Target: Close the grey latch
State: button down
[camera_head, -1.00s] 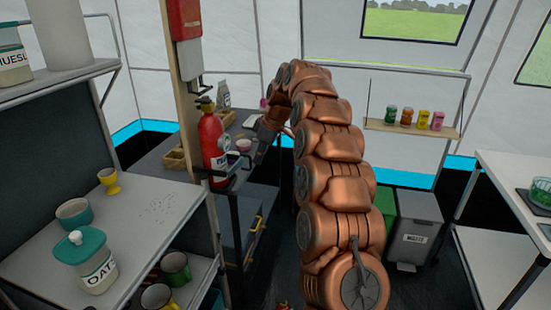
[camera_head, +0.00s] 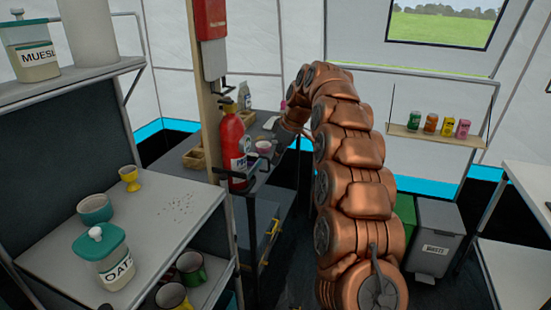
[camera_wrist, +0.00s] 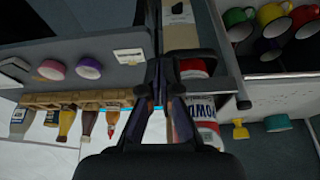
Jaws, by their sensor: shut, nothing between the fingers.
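I cannot make out a grey latch for certain in either view. A dark bracket runs around the red fire extinguisher (camera_head: 234,145), which hangs on the wooden post; the bracket shows in the wrist view (camera_wrist: 210,87). My gripper (camera_wrist: 158,65) is shut and empty, its fingers meeting just left of the bracket in the picture. In the head view my gripper is dark and small beside the extinguisher, over the counter, and partly hidden by my arm. I cannot tell whether it touches anything.
The dark counter (camera_head: 205,165) has yellow-handled drawers (camera_head: 268,238) below. A wooden rack of bottles (camera_wrist: 75,98) stands near my gripper. The near shelf (camera_head: 160,225) holds an oats jar (camera_head: 107,257), a teal bowl (camera_head: 95,208) and an egg cup (camera_head: 130,178). A waste bin (camera_head: 436,240) stands right.

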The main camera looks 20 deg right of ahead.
jog(key=shift+s+a, duration=0.1)
jog(key=shift+a, duration=0.05)
jog(key=d+r+p, duration=0.4)
jog(key=d+r, duration=0.3)
jog(key=r, duration=0.2)
jog(key=shift+s+d+r, duration=0.25)
jog(key=shift+s+d, duration=0.05)
dwell(0.9)
